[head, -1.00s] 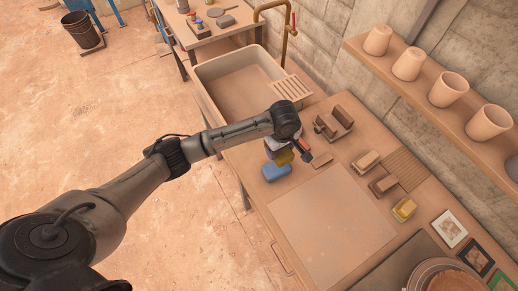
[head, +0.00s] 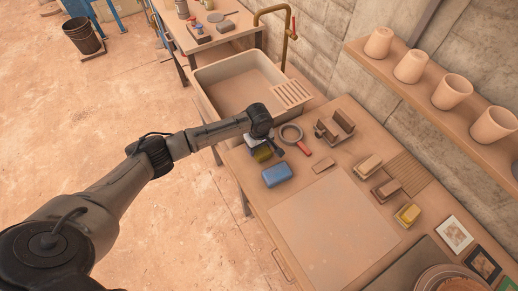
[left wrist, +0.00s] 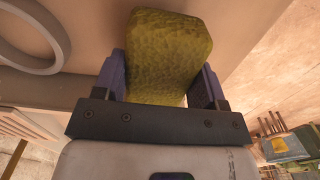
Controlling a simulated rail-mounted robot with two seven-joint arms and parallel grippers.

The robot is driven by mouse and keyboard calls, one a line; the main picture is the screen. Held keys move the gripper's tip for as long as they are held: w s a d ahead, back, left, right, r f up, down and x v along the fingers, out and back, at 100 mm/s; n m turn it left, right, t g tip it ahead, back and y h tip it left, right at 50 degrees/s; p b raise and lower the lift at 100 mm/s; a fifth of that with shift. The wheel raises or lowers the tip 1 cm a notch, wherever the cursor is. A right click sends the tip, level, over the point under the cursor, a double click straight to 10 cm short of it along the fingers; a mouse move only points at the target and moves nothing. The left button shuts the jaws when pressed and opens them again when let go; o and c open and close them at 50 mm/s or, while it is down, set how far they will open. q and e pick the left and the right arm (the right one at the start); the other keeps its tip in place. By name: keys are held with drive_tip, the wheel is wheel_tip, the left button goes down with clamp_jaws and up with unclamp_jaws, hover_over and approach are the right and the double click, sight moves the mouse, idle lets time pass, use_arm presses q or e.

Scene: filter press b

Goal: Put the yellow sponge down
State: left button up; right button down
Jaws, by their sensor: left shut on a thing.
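The yellow sponge (head: 263,155) is held between the fingers of my left gripper (head: 266,150), near the sink end of the worktable (head: 235,160). In the left wrist view the sponge (left wrist: 168,50) is olive-yellow and rough, with a dark finger of the gripper (left wrist: 163,82) pressed on each side. The worktable surface shows behind it. I cannot tell whether the sponge touches the table. My right gripper is not in view.
A blue block (head: 277,174) lies just below the gripper. A grey ring with a red handle (head: 291,134) lies to its right. The sink (head: 205,82) is behind. A large pale board (head: 335,228) lies bare; small wooden blocks and a yellow-topped piece (head: 407,214) stand farther right.

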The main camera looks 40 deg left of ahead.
use_arm(q)
drive_tip(key=shift+f, duration=0.95)
drive_tip(key=o, duration=0.9)
drive_tip(key=shift+f, duration=0.1)
drive_tip(key=shift+c, duration=0.2)
